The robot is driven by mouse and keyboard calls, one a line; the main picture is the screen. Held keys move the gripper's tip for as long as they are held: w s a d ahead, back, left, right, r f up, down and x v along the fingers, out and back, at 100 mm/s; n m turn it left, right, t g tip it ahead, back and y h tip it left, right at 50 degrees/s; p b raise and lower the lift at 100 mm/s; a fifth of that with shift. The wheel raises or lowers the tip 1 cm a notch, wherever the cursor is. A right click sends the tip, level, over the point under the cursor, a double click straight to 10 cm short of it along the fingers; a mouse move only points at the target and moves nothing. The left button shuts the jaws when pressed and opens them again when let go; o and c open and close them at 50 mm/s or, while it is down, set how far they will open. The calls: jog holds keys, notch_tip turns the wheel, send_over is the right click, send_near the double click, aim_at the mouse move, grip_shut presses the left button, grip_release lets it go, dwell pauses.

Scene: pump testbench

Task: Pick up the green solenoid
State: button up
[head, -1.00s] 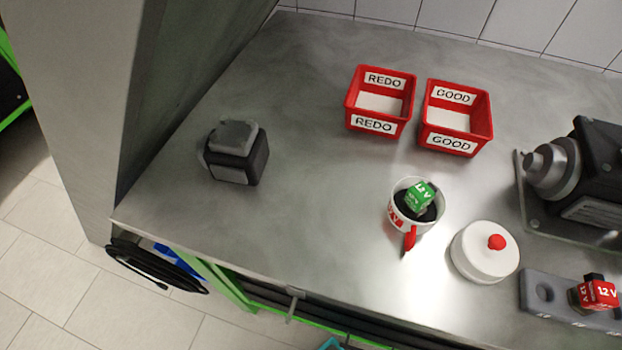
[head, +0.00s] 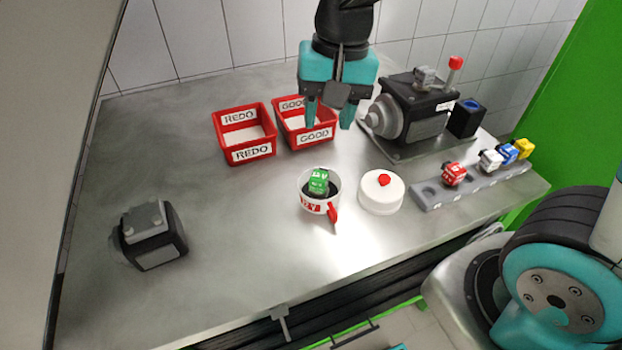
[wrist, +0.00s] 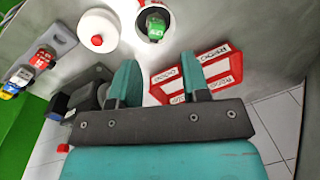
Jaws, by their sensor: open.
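The green solenoid (head: 319,181), marked 12 V, sits inside a white and red mug (head: 307,206) with a red handle on the steel bench. Its lower part is hidden in the mug. It also shows at the top of the wrist view (wrist: 156,27), in the dark mouth of the mug. My gripper (head: 329,124) is open and empty, fingers pointing down, above and behind the mug in the head view, in front of the GOOD bin. In the wrist view its two teal fingers (wrist: 160,82) stand apart, with the solenoid beyond their tips.
A white lid (head: 381,197) with a red knob is right of the mug. Red REDO (head: 246,152) and GOOD (head: 306,140) bins stand behind. A pump (head: 415,115) and a grey rack (head: 436,200) with several coloured solenoids are right.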

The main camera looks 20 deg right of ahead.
jog(key=w+d+f+m+h, duration=0.1)
jog(key=w+d+f+m, duration=0.1)
jog(key=w+m, duration=0.3)
jog(key=p, duration=0.2)
send_over(320, 174)
notch_tip(320, 174, down, 11)
jog(key=shift+d+f, duration=0.1)
jog(key=shift+d, duration=0.05)
jog(key=shift+f+p, duration=1.1)
jog(key=shift+f, duration=1.75)
jog(key=shift+c, duration=0.2)
jog(key=c, duration=0.4)
